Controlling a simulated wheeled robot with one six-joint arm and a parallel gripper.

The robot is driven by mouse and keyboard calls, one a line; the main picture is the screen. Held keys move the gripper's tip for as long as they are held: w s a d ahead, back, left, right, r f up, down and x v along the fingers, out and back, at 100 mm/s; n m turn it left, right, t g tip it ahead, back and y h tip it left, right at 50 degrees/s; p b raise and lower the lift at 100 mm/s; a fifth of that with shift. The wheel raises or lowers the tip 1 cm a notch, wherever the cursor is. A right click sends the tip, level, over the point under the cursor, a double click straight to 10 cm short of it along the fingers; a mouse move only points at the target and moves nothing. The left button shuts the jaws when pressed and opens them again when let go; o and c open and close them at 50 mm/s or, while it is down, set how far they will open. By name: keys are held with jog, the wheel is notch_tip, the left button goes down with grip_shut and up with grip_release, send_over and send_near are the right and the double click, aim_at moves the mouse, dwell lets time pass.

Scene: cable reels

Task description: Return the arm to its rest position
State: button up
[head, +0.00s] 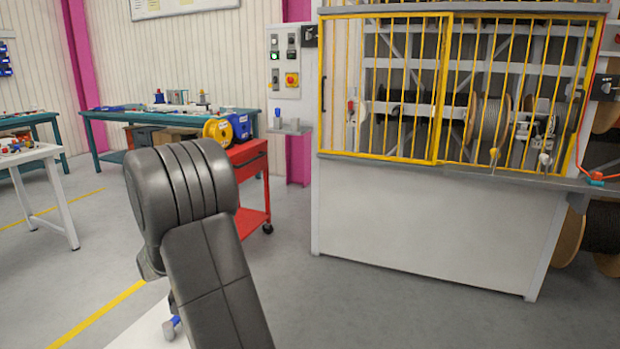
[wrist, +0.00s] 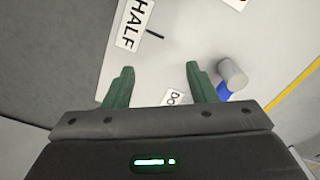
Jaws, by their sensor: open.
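My gripper (wrist: 158,78) shows in the wrist view with its two green fingers spread apart and nothing between them. It faces a pale surface (wrist: 180,45) bearing a label that reads "HALF" (wrist: 134,22) and a partly covered label (wrist: 173,97). A grey-capped blue object (wrist: 232,75) is just right of the right finger; I cannot tell whether they touch. In the head view my dark arm is bent and fills the lower left foreground. The gripper itself is hidden there behind the arm.
A white surface (head: 150,335) lies under my arm. Behind it stand a red cart (head: 250,185) with a yellow reel (head: 218,131) and a teal workbench (head: 100,117). A yellow-barred cage (head: 440,90) on a grey cabinet (head: 430,220) stands right. Floor between is clear.

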jog(key=shift+s+a+m+b, duration=0.2)
jog(key=shift+s+m+b, duration=0.2)
jog(key=shift+s+m, duration=0.3)
jog(key=shift+s+a+m+b, duration=0.2)
jog(key=shift+s+m+b, duration=0.3)
jog(key=shift+m, duration=0.3)
